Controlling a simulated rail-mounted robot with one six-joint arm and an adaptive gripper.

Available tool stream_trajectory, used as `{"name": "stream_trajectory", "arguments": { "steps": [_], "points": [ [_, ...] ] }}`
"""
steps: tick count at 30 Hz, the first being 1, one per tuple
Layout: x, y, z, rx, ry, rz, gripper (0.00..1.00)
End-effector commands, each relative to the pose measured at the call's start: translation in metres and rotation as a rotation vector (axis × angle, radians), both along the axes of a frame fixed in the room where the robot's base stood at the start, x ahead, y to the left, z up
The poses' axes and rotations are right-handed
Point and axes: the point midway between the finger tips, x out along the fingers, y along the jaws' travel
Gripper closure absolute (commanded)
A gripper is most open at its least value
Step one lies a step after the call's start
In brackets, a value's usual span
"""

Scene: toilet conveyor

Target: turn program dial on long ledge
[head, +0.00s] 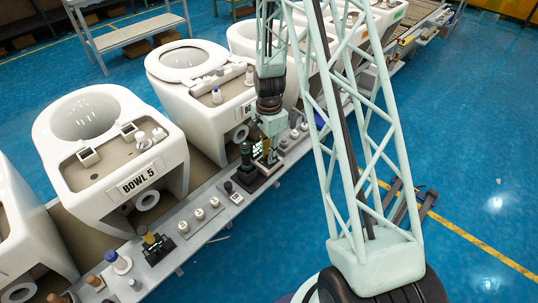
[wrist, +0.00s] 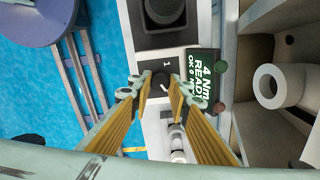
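The long ledge (head: 215,218) runs diagonally in front of the row of toilet bowls in the head view. My gripper (head: 268,157) points down over its far part, next to a dark tool station. In the wrist view my gripper (wrist: 162,92) has its two yellow-padded fingers apart, on either side of a small dark dial (wrist: 163,79). The dial has a white mark on it, and the number 1 shows just above it. I cannot tell whether the fingertips touch the dial. In the head view the dial is hidden by my gripper.
A display (wrist: 205,75) reading "4 Nm READY" stands close right of the fingers. A black square socket (wrist: 165,12) is above the dial. White knobs (head: 199,214) and a black-yellow fixture (head: 156,245) are along the ledge. A bowl marked "BOWL 5" (head: 92,125) stands behind.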

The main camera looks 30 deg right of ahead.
Motion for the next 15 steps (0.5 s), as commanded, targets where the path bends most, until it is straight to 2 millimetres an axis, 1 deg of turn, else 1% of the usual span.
{"name": "stream_trajectory", "arguments": {
  "steps": [1, 3, 15],
  "points": [
    [0.0000, 0.0000, 0.0000, 0.000, 0.000, 0.000, 0.88],
    [0.0000, 0.0000, 0.0000, 0.000, 0.000, 0.000, 0.94],
    [0.0000, 0.0001, 0.0000, 0.000, 0.000, 0.036, 0.94]
  ]
}}
